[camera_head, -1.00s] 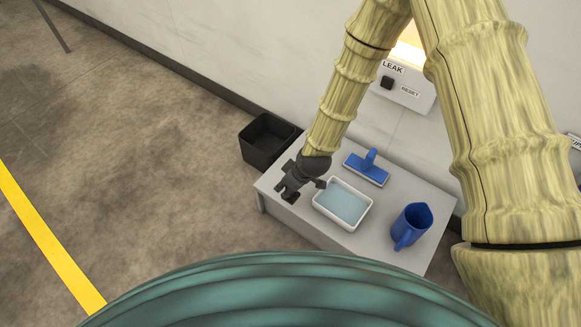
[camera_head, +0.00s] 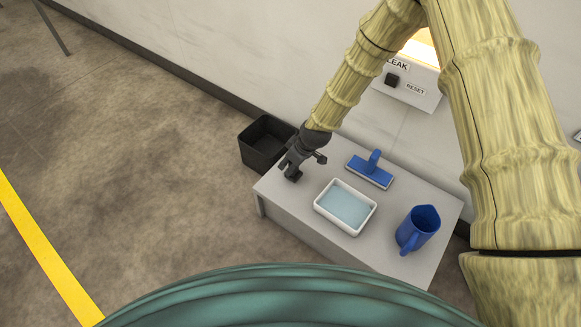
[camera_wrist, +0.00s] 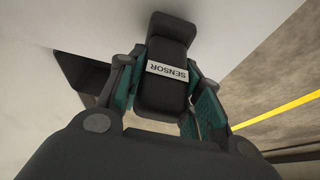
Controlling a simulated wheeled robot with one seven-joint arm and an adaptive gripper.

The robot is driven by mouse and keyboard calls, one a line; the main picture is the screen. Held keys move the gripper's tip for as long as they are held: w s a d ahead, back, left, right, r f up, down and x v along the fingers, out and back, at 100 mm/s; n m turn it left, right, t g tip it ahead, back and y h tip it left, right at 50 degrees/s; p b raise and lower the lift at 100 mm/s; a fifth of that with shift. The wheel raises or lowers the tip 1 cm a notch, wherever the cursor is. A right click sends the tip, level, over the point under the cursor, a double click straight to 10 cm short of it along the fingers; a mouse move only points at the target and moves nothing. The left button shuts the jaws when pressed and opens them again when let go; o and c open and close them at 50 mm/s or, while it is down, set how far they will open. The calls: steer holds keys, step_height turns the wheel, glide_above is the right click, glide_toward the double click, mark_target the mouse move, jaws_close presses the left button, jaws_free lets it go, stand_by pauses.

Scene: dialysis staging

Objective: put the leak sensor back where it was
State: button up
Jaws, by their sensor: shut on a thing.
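The leak sensor (camera_wrist: 164,88) is a dark block with a white label reading SENSOR in the wrist view. My gripper (camera_wrist: 163,100) is shut on it, with one teal-padded finger on each side. In the head view my gripper (camera_head: 297,162) is over the left end of the low grey table (camera_head: 290,212), left of the white tray. I cannot tell there whether the sensor touches the table. A wall panel (camera_head: 409,90) marked LEAK and RESET, with a dark button and a lit lamp, is behind my arm.
A white tray (camera_head: 370,220) with pale blue liquid is on the table. A blue scrubber with a handle (camera_head: 371,170) is behind it, and a blue jug (camera_head: 417,229) is to its right. A black bin (camera_head: 262,144) stands on the floor beyond the table's left end. Open floor lies left.

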steer(key=shift+f, duration=0.5)
steer(key=shift+f, duration=0.1)
steer(key=o, duration=1.1)
steer(key=shift+o, duration=0.2)
steer(key=p+v, duration=0.4)
steer(key=v, duration=0.8)
steer(key=shift+a, duration=0.1)
